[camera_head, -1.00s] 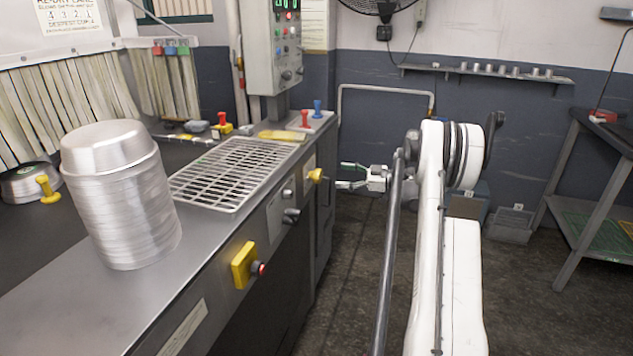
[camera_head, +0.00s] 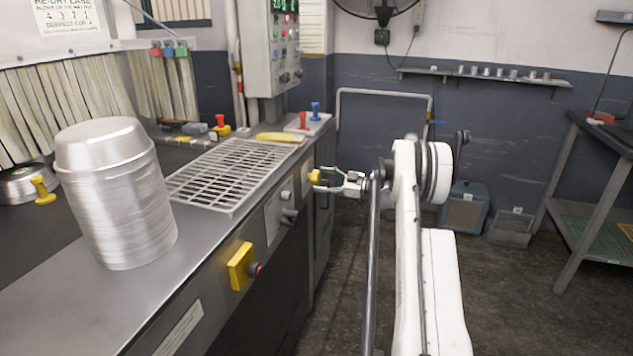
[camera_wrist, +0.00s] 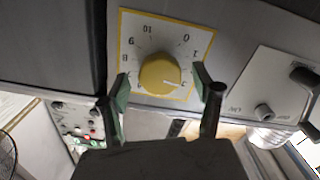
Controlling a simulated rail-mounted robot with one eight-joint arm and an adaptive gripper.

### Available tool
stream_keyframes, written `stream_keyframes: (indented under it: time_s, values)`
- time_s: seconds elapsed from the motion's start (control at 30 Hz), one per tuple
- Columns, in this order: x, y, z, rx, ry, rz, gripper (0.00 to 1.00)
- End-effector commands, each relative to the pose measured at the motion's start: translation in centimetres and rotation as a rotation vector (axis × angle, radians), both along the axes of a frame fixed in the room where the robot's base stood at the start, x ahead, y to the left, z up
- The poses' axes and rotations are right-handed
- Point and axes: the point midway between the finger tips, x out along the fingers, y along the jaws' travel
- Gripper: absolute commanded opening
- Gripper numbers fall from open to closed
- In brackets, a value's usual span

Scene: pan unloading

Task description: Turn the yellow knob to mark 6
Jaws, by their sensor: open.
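The yellow knob (camera_head: 314,176) sits on the front face of the steel counter, near its far end. In the wrist view the round yellow knob (camera_wrist: 159,75) is centred on a white, yellow-edged dial plate (camera_wrist: 166,25) with numbers. My gripper (camera_head: 325,178) is open and reaches the knob from the right. In the wrist view my gripper (camera_wrist: 161,88) has one green-padded finger on each side of the knob, with gaps visible. Contact with the dial plate cannot be told.
A yellow box with a red button (camera_head: 240,266) and a dark knob (camera_head: 289,217) project from the counter front. A pan stack (camera_head: 120,205) and a wire rack (camera_head: 230,172) stand on top. Open floor lies right of the counter.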

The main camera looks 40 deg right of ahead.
Motion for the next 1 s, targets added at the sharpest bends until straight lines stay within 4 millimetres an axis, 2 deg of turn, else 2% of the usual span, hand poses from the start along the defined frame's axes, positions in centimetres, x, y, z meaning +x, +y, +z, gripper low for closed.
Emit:
stream_keyframes:
  time_s: [0.2,0.57,0.9,0.93,1.0]
  values:
    - [1.9,1.1,0.0,0.000,0.000,0.000,0.63]
    - [2.2,1.3,0.0,0.000,0.000,0.000,0.63]
    - [2.2,1.3,0.0,0.000,0.000,0.000,0.19]
    - [2.2,1.3,0.0,0.000,0.000,0.000,0.16]
    - [2.2,1.3,0.0,0.001,0.001,0.000,0.16]
